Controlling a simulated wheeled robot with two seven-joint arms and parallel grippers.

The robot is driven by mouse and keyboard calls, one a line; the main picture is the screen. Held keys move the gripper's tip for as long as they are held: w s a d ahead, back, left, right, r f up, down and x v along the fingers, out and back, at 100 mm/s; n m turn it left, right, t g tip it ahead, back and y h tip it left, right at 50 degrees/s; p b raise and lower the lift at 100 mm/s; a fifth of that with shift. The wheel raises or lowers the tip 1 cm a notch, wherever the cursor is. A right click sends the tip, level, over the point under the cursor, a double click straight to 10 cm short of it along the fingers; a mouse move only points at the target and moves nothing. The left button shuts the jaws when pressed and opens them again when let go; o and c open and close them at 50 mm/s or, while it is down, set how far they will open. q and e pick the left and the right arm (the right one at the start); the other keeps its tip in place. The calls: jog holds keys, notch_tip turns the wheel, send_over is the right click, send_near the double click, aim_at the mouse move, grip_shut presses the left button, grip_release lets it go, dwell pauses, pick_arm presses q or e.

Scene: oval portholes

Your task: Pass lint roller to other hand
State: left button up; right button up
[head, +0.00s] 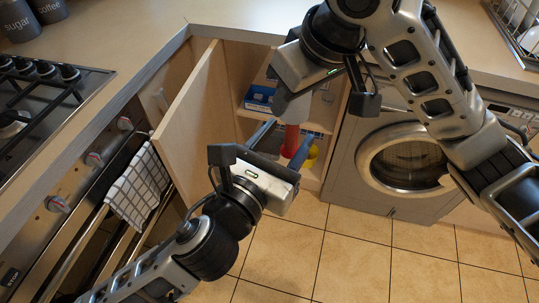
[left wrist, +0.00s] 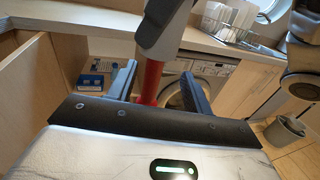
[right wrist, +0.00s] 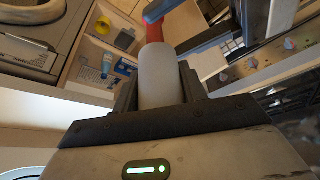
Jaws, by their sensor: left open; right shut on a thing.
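The lint roller has a pale grey roll (head: 291,106) and a red handle (head: 291,139). My right gripper (head: 290,95) is shut on the roll, and the handle points down in the head view. In the right wrist view the pale roll (right wrist: 160,75) sits between the fingers. My left gripper (head: 281,141) is open, with its blue fingers on either side of the red handle. In the left wrist view the handle (left wrist: 150,82) stands between the spread fingers, nearer the left one. The handle's lower end is hidden behind the gripper's dark edge.
An open cupboard door (head: 195,110) stands to the left. Inside the cupboard are a blue box (head: 260,98) and a yellow item (head: 312,152). A washing machine (head: 375,150) is to the right, an oven with a checked towel (head: 138,187) to the left.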

pick_arm(q)
jog(key=x, duration=0.6)
jog(key=shift+w+d, duration=0.1)
jog(key=shift+w, duration=0.1)
